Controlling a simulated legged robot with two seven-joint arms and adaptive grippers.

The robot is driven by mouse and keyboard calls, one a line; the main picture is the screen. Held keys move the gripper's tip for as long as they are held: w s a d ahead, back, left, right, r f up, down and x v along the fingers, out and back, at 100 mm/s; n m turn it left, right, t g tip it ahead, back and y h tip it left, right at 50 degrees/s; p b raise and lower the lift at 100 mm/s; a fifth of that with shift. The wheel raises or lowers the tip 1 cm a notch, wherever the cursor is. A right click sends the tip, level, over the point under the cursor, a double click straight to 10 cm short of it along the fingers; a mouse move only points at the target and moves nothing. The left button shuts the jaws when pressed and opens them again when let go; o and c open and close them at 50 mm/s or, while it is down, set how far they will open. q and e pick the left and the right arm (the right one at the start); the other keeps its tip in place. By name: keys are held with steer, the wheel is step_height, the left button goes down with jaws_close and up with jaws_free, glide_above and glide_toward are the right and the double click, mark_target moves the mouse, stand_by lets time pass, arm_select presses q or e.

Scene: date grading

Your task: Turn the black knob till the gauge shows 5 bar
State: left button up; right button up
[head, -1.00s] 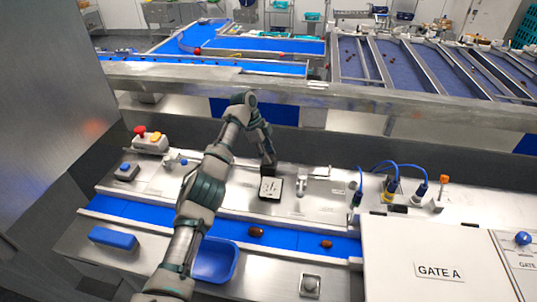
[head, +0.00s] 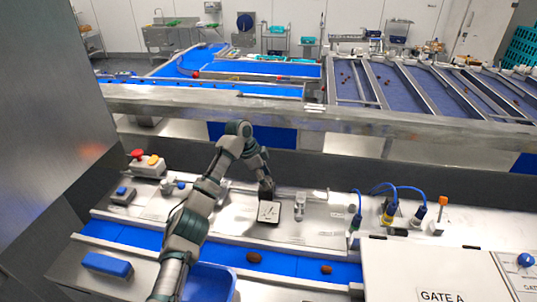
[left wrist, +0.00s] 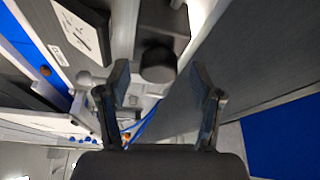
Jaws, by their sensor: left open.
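The black knob (left wrist: 158,65) shows in the left wrist view as a dark round cap, between and beyond my open fingers. My left gripper (left wrist: 160,80) has a finger on each side of it in the picture; I cannot tell whether either touches. In the head view my left gripper (head: 266,190) is just behind the square white gauge (head: 268,212), and the knob cannot be told apart from the dark gripper. The gauge also shows at the upper left of the left wrist view (left wrist: 80,28); its needle is too small to read. My right gripper is not in view.
A blue belt (head: 210,249) with brown dates (head: 254,257) runs in front of the gauge. A metal fitting (head: 300,205) stands right of it, then blue-cabled sensors (head: 390,208). A red-button box (head: 147,163) stands left. The Gate A cover (head: 430,270) fills the front right.

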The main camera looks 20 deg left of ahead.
arm_select(q)
steer(key=n+t+y, duration=0.1)
steer(key=n, duration=0.4)
steer(key=shift+s, duration=0.15)
steer(key=n+t+y, duration=0.1)
steer(key=n, duration=0.2)
steer(key=shift+d+n+y, duration=0.1)
steer(key=shift+n+y, duration=0.2)
steer(key=shift+n, duration=0.1)
steer(key=n+y, duration=0.1)
steer(key=n, duration=0.1)
steer(key=n+y, duration=0.1)
steer(key=n, duration=0.2)
steer(key=shift+d+t, duration=0.1)
steer(key=shift+t, duration=0.2)
steer(key=n, duration=0.2)
steer(key=n+y, duration=0.1)
steer(key=n, duration=0.1)
steer(key=shift+r+y, duration=0.1)
steer(key=shift+y, duration=0.2)
steer(key=w+b+v, duration=0.1)
steer(key=b+v, duration=0.1)
steer(key=v, duration=1.5)
steer(key=shift+d+r+n+g, duration=0.15)
steer(key=shift+r+n+g, duration=0.15)
steer(key=shift+g, duration=0.1)
